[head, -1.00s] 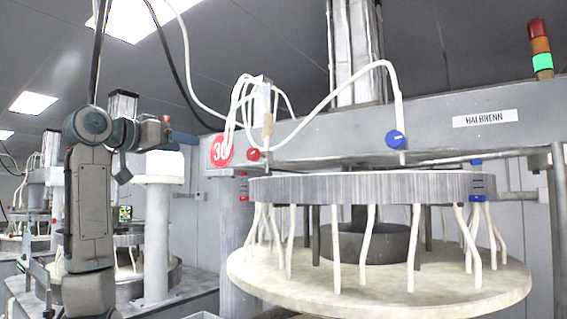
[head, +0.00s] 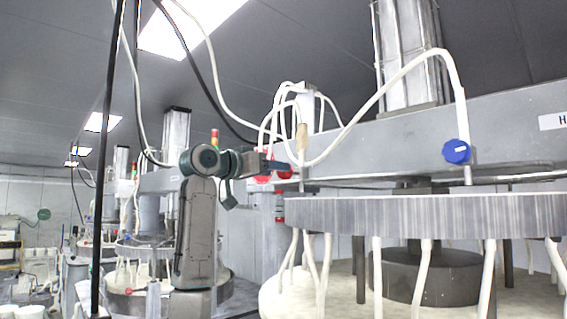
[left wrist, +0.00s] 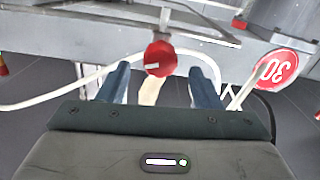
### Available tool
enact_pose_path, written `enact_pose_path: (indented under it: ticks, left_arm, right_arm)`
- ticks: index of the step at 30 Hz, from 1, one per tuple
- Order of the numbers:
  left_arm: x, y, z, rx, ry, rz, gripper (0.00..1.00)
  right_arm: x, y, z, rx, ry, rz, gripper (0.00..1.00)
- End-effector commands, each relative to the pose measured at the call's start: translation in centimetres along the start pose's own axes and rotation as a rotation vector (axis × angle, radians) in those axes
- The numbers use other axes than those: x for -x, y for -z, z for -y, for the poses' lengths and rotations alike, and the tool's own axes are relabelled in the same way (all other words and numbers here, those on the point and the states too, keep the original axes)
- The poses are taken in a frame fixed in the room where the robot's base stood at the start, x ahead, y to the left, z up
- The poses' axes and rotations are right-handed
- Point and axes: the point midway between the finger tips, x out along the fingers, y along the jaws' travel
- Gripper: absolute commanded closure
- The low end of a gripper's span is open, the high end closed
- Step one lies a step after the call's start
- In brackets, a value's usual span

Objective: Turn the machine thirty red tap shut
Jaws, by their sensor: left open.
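The red tap (head: 285,172) is on the pipework at the left end of the near machine's beam, partly hidden by my gripper. In the left wrist view the round red tap (left wrist: 159,58) has a white mark running nearly level across it. My left gripper (left wrist: 159,84) is open; its two blue fingers stand on either side of the tap's lower part in the picture, apart from it. In the head view my left gripper (head: 278,165) reaches in from the left at the tap. The red sign (left wrist: 277,68) reads 30. My right gripper is out of view.
A blue tap (head: 457,151) hangs from the same beam (head: 390,140) further right. White hoses (head: 350,120) loop around the red tap. The grey upper platen (head: 420,215) lies below. Other machines stand behind my arm at the left.

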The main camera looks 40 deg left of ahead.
Motion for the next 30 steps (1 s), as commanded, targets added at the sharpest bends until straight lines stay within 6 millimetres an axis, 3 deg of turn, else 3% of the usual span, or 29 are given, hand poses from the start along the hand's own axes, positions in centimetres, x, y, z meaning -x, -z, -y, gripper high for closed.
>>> enact_pose_path:
  ticks: [1, 7, 18, 19, 25, 30]
  left_arm:
    - [-1.0, 0.4, -0.1, 0.001, -0.001, 0.005, 0.41]
    - [-3.4, 0.2, 0.0, 0.001, -0.001, 0.002, 0.41]
    - [-4.1, -0.1, 0.0, 0.0, 0.0, 0.0, 0.41]
    - [-4.1, -0.1, 0.0, 0.0, 0.0, 0.0, 0.43]
    - [-4.1, -0.1, 0.0, 0.0, 0.0, 0.0, 0.82]
    - [-4.1, -0.1, 0.0, 0.004, 0.0, 0.0, 0.86]
  right_arm:
    - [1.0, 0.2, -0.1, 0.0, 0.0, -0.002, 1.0]
    - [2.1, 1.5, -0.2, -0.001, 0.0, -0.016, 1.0]
    - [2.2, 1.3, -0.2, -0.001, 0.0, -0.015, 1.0]
    - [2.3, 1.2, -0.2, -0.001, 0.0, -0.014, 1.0]
    - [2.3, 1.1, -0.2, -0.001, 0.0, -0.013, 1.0]
    - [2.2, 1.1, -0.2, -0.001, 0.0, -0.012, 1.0]
